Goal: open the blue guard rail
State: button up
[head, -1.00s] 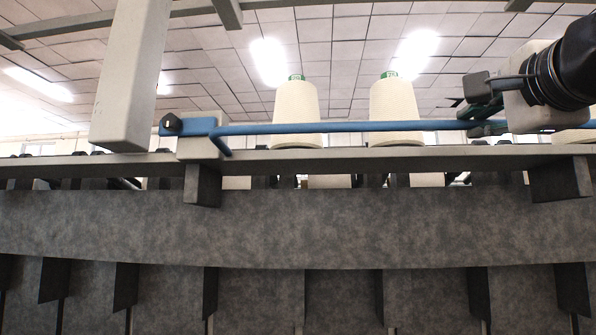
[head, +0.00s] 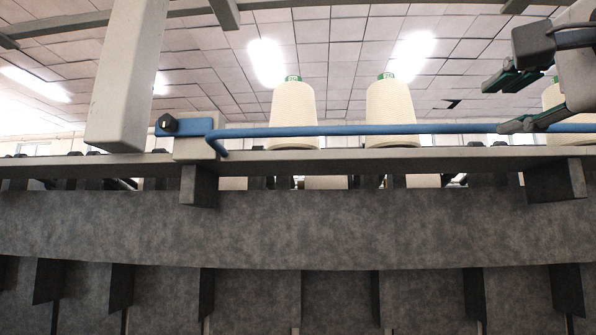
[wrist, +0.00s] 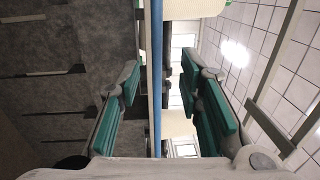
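The blue guard rail (head: 380,129) runs level along the front of the machine, above its grey ledge. Its left end bends at a blue bracket with a black knob (head: 168,124). My gripper (head: 514,102) is at the right of the head view, its green-padded fingers spread apart. The upper finger is above the rail and the lower one overlaps it in the picture. In the wrist view the rail (wrist: 157,70) runs lengthwise between the open fingers of my gripper (wrist: 160,77), touching neither pad. How deep it lies between them I cannot tell.
Cream yarn cones (head: 293,112) stand behind the rail, another cone (head: 391,110) beside them. A pale post (head: 128,75) hangs at the left, near the bracket. The grey ledge (head: 330,161) and dark machine front (head: 300,228) fill the space below.

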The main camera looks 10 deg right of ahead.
jog(key=shift+v, duration=2)
jog(key=shift+w+f, duration=0.1)
jog(key=shift+f, duration=0.05)
jog(key=w+a+f+n+g+y, duration=0.2)
jog(key=f+n+g, duration=0.1)
jog(key=f, duration=0.5)
jog(key=w+a+f+n+g+y, duration=0.15)
jog(key=f+n, duration=0.25)
jog(key=f, duration=0.5)
jog(key=w+a+f+n+g+y, duration=0.2)
jog(key=a+f+n+g, duration=0.1)
jog(key=f, duration=0.5)
jog(key=s+a+f+n+g, duration=0.2)
jog(key=s+f+n+g, duration=0.4)
jog(key=f, duration=0.5)
jog(key=s+a+f+n+g, duration=0.2)
jog(key=s+f+n+g, duration=0.3)
jog(key=s+f, duration=0.5)
notch_tip(320, 180, up, 29)
jog(key=w+t+p, duration=0.2)
jog(key=t+p, duration=0.2)
jog(key=p, duration=2.4)
jog(key=shift+w+f, duration=0.15)
jog(key=shift+w, duration=0.25)
